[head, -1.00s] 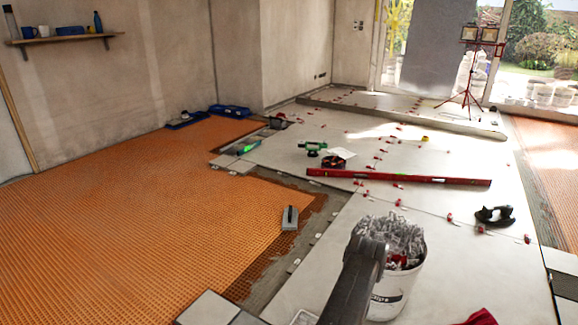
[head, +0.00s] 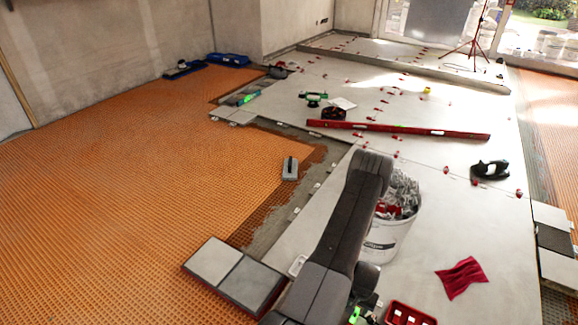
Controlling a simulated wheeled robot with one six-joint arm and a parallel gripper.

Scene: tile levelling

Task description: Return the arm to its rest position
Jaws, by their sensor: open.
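My arm (head: 335,225) rises from the bottom edge of the head view to a raised dark elbow, then folds back down towards the bottom edge. A dark rounded wrist part (head: 367,277) shows beside the lower link, with a small green patch below it. I cannot make out the fingers of my gripper; they are hidden or below the frame. No held thing shows.
A white bucket of levelling clips (head: 388,240) stands just right of my arm, partly behind it. Tiles (head: 240,272) lie at lower left. A red tray (head: 408,314) and red cloth (head: 461,278) lie at lower right. A red level (head: 398,130) lies beyond.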

